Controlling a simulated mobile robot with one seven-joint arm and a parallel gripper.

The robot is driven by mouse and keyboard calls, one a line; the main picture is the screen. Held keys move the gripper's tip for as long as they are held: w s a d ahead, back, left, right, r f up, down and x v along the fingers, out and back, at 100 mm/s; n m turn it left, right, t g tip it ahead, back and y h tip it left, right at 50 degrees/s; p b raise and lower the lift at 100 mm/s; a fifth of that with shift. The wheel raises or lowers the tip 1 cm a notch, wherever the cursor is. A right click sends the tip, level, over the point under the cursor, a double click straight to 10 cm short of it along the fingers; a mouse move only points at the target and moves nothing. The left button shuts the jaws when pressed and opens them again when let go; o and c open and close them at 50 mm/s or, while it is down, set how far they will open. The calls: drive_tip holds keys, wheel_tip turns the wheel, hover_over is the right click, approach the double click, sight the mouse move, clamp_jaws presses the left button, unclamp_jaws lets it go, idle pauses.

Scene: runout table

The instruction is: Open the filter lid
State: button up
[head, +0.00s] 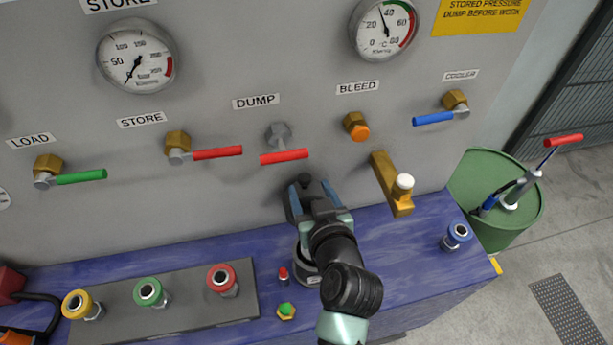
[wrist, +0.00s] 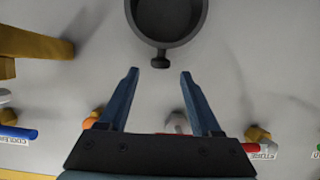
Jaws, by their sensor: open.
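In the wrist view, which shows the panel upside down, a dark grey round lid-like part (wrist: 168,18) shows a raised rim and recessed face. A small knob (wrist: 160,62) sticks out from its edge, just beyond and between my open fingertips, apart from them. It looks like the filter lid standing upright, its recessed side towards me. In the head view, my gripper (head: 310,190) is in front of the panel with a dark knob (head: 304,179) at its tips. A grey round filter body (head: 305,268) stands on the blue bench below, partly hidden by my arm.
The red dump handle (head: 284,156) is just above my gripper. A brass lever with a white knob (head: 392,184) is to its right. A small red-topped part (head: 283,274) and a green button (head: 286,310) stand left of the filter.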

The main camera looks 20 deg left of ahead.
sight(306, 181)
drive_tip(key=shift+x, duration=1.9)
clamp_jaws()
